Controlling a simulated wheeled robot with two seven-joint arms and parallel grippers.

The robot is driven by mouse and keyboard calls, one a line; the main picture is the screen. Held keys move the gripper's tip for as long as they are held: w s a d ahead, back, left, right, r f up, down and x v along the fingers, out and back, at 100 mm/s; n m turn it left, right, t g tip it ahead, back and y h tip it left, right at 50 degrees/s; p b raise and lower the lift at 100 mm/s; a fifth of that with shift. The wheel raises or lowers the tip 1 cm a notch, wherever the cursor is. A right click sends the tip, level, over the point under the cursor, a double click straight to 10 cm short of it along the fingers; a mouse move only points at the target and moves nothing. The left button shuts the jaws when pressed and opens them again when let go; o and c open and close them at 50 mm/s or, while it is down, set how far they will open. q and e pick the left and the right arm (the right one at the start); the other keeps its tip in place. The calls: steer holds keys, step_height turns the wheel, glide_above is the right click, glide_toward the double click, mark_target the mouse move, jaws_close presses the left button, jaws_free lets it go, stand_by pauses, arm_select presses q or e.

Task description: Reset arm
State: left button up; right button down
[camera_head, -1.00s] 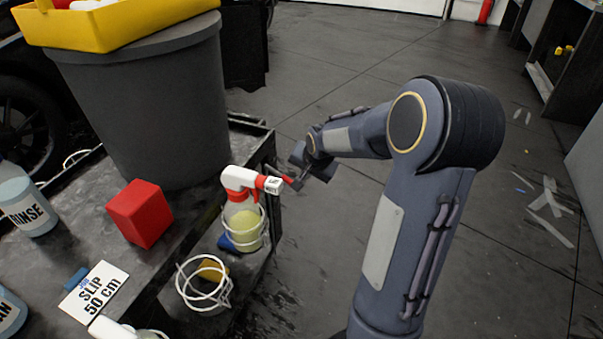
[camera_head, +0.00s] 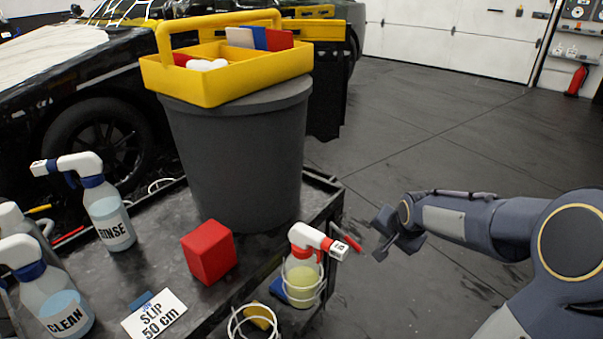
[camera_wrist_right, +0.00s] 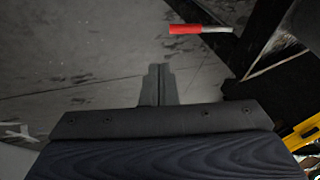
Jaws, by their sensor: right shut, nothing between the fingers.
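My right arm comes in from the right in the head view. Its gripper (camera_head: 384,228) is off the right side of the dark cart, in the air over the floor, just right of the spray bottle with the red and white head (camera_head: 303,275). In the right wrist view the gripper's fingers (camera_wrist_right: 157,85) are closed together with nothing between them. A red-tipped rod (camera_wrist_right: 186,29) lies ahead of the fingers, apart from them; its red end also shows beside the spray head in the head view (camera_head: 351,243). My left gripper is in neither view.
The cart (camera_head: 255,258) holds a grey bin (camera_head: 240,165) with a yellow tote (camera_head: 215,85) on top, a red block (camera_head: 209,252), a RINSE bottle (camera_head: 109,218), a CLEAN bottle (camera_head: 60,305) and a SLIP card (camera_head: 154,315). A wire ring holder is at its edge. Open floor (camera_head: 440,150) lies to the right.

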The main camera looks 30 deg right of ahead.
steer(key=s+a+r+n+y, duration=0.3)
steer(key=s+a+n, duration=0.3)
steer(key=s+a, duration=0.45)
steer(key=s+a+r+n+y, duration=0.25)
steer(key=s+a+n, duration=0.35)
steer(key=a, duration=0.7)
step_height(320, 180, up, 27)
steer(key=s+p, duration=0.1)
steer(key=p, duration=2.7)
steer(key=shift+d+r+m+p, duration=0.15)
steer(key=shift+d+m+p, duration=0.15)
